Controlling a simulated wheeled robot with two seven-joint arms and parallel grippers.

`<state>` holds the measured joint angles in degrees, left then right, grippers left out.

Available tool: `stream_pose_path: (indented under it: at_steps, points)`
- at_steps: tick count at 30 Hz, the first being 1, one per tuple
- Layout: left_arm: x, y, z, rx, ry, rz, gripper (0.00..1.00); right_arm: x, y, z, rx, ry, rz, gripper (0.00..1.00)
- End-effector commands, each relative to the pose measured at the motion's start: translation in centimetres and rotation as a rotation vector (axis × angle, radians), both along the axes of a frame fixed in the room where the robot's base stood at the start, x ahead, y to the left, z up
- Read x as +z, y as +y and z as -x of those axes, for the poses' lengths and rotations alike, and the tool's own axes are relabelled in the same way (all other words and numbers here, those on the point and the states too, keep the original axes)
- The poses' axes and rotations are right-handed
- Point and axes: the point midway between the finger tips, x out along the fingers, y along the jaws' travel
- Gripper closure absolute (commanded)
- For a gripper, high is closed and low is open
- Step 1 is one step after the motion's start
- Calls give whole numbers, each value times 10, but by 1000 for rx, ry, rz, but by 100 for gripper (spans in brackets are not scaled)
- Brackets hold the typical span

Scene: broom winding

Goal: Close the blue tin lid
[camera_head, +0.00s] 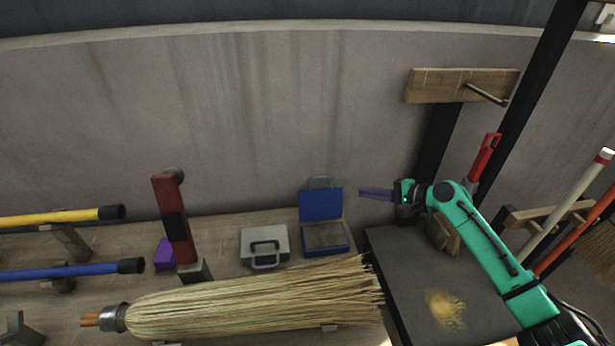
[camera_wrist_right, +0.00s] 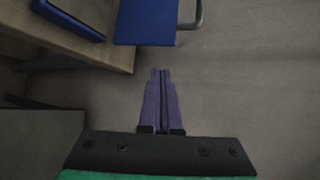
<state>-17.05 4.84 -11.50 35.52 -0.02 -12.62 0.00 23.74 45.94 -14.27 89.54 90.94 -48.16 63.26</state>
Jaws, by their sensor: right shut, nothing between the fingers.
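The blue tin (camera_head: 325,239) sits at the right end of the wooden bench with its blue lid (camera_head: 321,204) standing open, upright at the back. A grey handle (camera_head: 318,183) shows at the lid's top edge. My right gripper (camera_head: 362,192) is to the right of the lid, apart from it, with its purple fingers shut and empty, pointing left. In the right wrist view, the fingers (camera_wrist_right: 161,72) point toward the blue lid (camera_wrist_right: 146,22), which is ahead of them, and part of the tin (camera_wrist_right: 75,14) shows at upper left. My left gripper is not in view.
A grey tin (camera_head: 257,243) with a handle lies left of the blue tin. A large straw broom (camera_head: 240,300) lies in front of both. A red clamp-like post (camera_head: 172,222) and a purple block (camera_head: 164,252) stand further left. A dark table (camera_head: 400,262) is at right.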

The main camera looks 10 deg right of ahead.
Motion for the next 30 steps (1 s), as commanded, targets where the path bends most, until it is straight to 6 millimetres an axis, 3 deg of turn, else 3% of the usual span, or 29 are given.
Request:
stream_pose_path:
  at_steps: [6, 13, 18, 24, 30]
  points:
    - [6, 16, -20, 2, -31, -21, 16, 3, 20, -9, 16, 5, -42, 100]
    - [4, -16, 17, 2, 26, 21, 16, -15, 51, -41, 16, 3, -41, 100]
    - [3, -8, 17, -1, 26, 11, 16, -28, 69, -60, 15, 3, -38, 100]
    - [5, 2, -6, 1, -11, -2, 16, -32, 75, -67, 15, 3, -34, 100]
    - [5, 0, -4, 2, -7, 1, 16, -32, 75, -66, 15, 3, -34, 100]
